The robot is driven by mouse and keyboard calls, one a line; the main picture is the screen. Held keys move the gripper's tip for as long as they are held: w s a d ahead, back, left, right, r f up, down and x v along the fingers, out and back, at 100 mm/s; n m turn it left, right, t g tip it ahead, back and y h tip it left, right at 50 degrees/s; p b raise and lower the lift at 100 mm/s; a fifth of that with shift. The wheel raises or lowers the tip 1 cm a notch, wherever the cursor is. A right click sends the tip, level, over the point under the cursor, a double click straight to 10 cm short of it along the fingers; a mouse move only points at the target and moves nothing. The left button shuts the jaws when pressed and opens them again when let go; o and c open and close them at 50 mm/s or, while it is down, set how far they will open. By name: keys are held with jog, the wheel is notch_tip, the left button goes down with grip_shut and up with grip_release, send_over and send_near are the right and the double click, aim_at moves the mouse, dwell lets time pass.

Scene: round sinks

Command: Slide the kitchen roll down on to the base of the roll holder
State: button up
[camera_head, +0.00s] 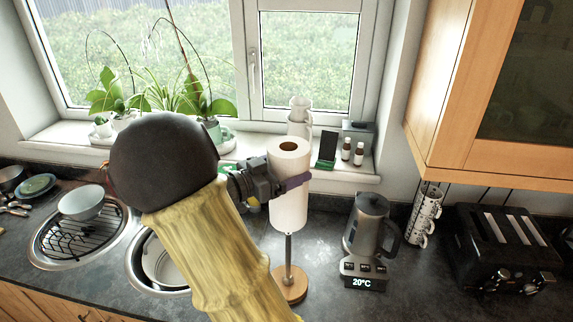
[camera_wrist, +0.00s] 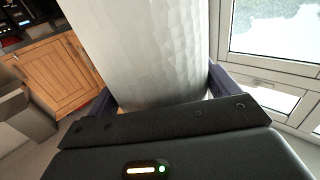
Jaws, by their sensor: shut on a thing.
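The white kitchen roll (camera_head: 289,207) is upright in the head view, with its brown cardboard core showing at the top. The roll holder's metal rod (camera_head: 288,255) shows below the roll, above its round wooden base (camera_head: 288,285). The roll's lower end is well above the base, and the rod appears to run up into the roll. My gripper (camera_head: 291,184) is shut around the upper part of the roll. In the wrist view the roll (camera_wrist: 145,50) fills the middle, between the two purple fingers. The top of the rod is hidden.
A kettle (camera_head: 370,228) on its stand is to the right of the holder, with a black toaster (camera_head: 500,248) farther right. Two round sinks lie left, partly behind my arm. Stacked cups (camera_head: 300,112), small bottles (camera_head: 359,153) and plants stand on the windowsill behind.

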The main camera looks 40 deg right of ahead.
jog(key=shift+f+b, duration=1.05)
jog(key=shift+f, duration=0.8)
notch_tip(320, 180, down, 6)
dwell(3.5)
